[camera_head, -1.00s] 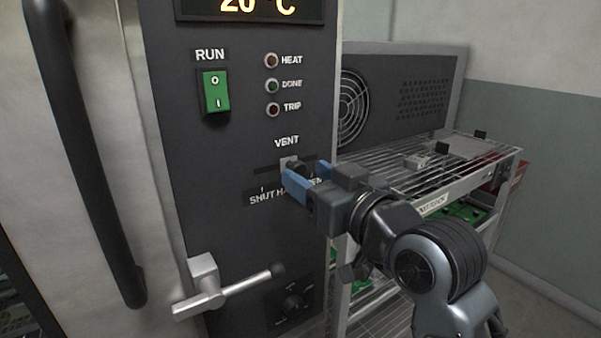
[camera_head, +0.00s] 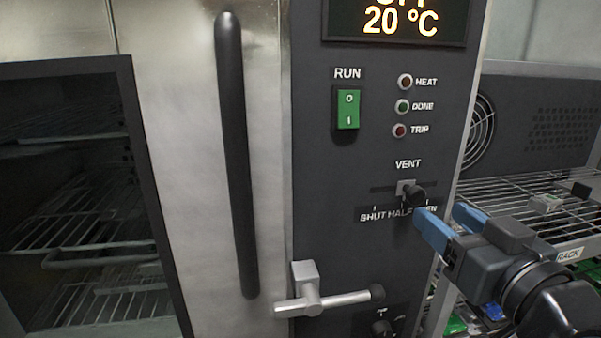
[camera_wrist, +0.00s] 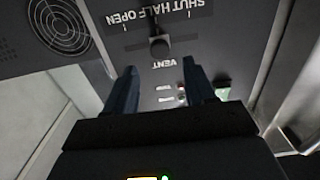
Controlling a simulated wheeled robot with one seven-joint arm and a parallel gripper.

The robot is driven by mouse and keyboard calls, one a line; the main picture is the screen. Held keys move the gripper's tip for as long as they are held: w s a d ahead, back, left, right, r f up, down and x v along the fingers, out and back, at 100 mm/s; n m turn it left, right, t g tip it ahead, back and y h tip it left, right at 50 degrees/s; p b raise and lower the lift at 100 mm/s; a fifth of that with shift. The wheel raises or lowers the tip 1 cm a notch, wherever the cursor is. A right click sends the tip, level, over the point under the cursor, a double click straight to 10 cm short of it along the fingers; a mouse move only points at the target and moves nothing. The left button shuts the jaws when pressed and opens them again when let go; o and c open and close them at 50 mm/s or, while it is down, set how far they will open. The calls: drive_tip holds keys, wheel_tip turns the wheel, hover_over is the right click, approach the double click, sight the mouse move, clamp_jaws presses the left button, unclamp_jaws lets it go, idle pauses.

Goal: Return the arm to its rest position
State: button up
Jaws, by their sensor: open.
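My gripper (camera_head: 447,224) is in front of the oven's control panel (camera_head: 335,210), at its lower right. Its two blue fingers are apart with nothing between them. The vent slider knob (camera_head: 413,194) sits just up and left of the fingertips, apart from them, near the "HALF" mark. My arm comes in from the lower right.
A long black door handle (camera_head: 235,150) and a silver latch lever (camera_head: 325,300) stick out left of my gripper. A wire rack (camera_head: 540,200) stands at right. The display (camera_head: 400,20) reads "20 °C". An oven window (camera_head: 80,200) shows shelves at left.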

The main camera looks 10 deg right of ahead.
drive_tip(key=s+a+f+g, duration=0.2)
drive_tip(key=s+f, duration=1.2)
drive_tip(key=f, duration=0.1)
drive_tip(key=s+a+f, duration=0.1)
drive_tip(key=s+f, duration=0.1)
drive_tip(key=s, duration=0.7)
drive_tip(key=s+a+f+g, duration=0.1)
drive_tip(key=s+a+f, duration=0.1)
drive_tip(key=s, duration=0.8)
drive_tip(key=shift+s, duration=0.3)
